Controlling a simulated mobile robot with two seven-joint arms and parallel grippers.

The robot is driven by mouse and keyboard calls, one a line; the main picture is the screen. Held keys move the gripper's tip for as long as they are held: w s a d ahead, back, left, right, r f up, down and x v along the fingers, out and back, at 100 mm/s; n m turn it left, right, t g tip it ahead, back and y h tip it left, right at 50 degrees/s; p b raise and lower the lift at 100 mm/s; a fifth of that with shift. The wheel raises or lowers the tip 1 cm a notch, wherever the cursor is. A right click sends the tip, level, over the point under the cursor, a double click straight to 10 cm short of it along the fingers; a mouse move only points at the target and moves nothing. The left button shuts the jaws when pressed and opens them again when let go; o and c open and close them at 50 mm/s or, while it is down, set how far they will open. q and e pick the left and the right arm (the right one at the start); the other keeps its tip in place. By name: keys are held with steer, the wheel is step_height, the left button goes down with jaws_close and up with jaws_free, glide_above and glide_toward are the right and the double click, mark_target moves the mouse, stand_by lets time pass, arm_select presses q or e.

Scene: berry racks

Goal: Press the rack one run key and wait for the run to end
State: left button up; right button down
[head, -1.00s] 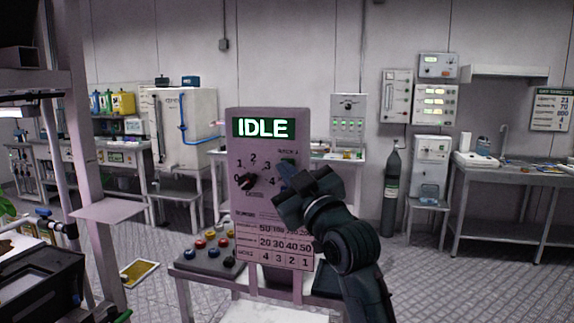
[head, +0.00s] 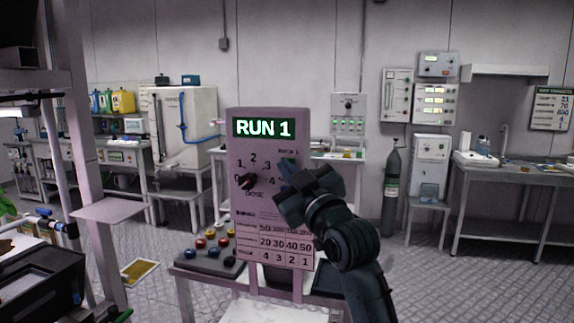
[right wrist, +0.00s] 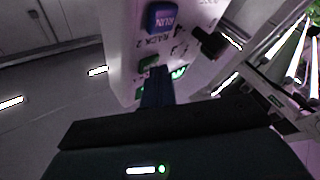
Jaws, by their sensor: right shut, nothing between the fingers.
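The control panel (head: 270,205) stands upright in the middle of the head view. Its green display (head: 263,128) reads RUN 1. A black dose dial (head: 248,181) is on its left half. My right gripper (head: 288,172) is shut and empty, its tips at the panel's upper right, over the key area under the small rack label. In the right wrist view the closed fingers (right wrist: 156,90) reach up to a green key (right wrist: 149,63); whether they touch it I cannot tell. A blue key (right wrist: 164,17) marked RUN, with RACK 2 lettering beside it, is close by. My left gripper is out of view.
A grey box with several coloured knobs (head: 210,257) sits left of the panel's foot. A pale post and shelf (head: 108,210) stand at the left. Benches and a gas cylinder (head: 391,190) line the back wall. Floor at the right is open.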

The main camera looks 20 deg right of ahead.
steer(key=shift+s+a, duration=0.45)
steer(key=shift+s, duration=0.25)
steer(key=shift+p, duration=0.3)
steer(key=s+a, duration=0.1)
steer(key=s, duration=0.1)
steer(key=s+a+p, duration=0.1)
steer(key=s, duration=0.1)
steer(key=shift+a, duration=0.4)
steer(key=shift+f, duration=0.1)
